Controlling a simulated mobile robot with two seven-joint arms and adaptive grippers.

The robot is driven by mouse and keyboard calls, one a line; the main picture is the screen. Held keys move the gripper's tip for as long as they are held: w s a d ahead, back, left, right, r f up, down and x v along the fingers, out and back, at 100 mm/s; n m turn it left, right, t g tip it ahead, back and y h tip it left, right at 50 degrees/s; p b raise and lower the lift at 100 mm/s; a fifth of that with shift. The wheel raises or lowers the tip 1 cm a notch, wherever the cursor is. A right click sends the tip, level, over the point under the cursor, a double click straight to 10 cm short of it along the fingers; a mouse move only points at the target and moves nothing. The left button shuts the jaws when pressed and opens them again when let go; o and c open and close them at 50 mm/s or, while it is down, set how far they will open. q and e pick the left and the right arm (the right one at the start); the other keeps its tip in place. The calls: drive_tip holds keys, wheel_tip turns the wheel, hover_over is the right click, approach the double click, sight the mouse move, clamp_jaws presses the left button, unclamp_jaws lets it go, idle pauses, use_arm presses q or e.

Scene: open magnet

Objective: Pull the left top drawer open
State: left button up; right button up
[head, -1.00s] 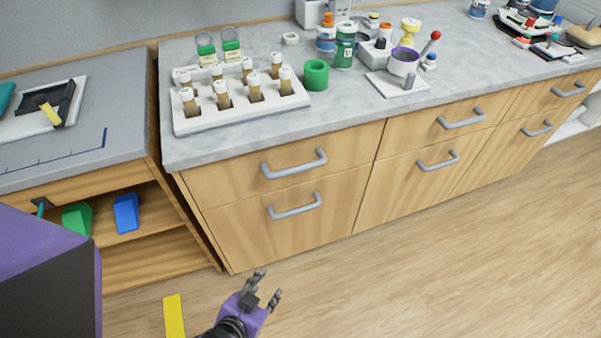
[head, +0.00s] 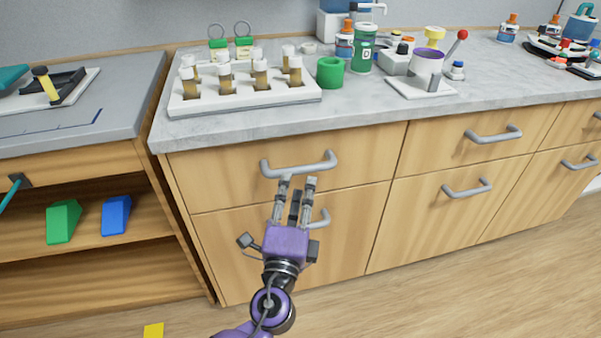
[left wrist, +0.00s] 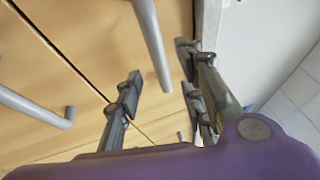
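The left top drawer (head: 230,182) is a wooden front under the grey countertop, and it is shut. Its grey bar handle (head: 328,162) runs across the front in the head view. My left gripper (head: 297,184) is open and empty, with its fingers pointing at the drawer just below this handle. In the left wrist view the handle (left wrist: 150,35) lies ahead of the gap between my spread fingers (left wrist: 162,78); I see no clear contact. The lower drawer's handle (head: 322,220) is partly hidden behind my gripper. My right gripper is not in view.
A white rack of vials (head: 240,100) and a green ring (head: 330,72) stand on the countertop above the drawer. An open shelf at the left holds a green block (head: 62,222) and a blue block (head: 116,215). The floor in front at right is clear.

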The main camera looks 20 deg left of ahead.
sight(302, 173)
use_arm(q)
drive_tip(key=p+x, duration=0.1)
drive_tip(key=x, duration=0.5)
drive_tip(key=shift+w+a, duration=0.1)
drive_tip(key=shift+w, duration=0.25)
clamp_jaws()
